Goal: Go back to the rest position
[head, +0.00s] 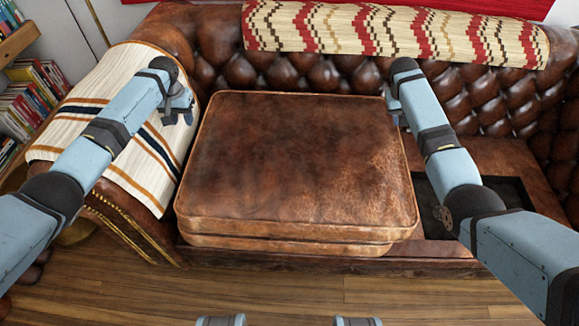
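My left gripper (179,114) is above the striped throw at the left arm of the sofa, beside the upper left corner of the brown leather cushion (300,165). Its two fingertips show apart with nothing between them. My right gripper (396,112) is at the cushion's upper right edge, mostly hidden behind its own wrist, so its fingers do not show clearly. The cushion lies flat on the sofa seat, with a second layer (290,244) showing under its front edge.
The tufted leather sofa (505,95) carries a red-patterned blanket (395,32) on its back and a striped throw (100,130) on its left arm. A dark recess (508,192) shows in the seat at right. Bookshelves (35,95) stand at left. Wooden floor (280,292) in front is clear.

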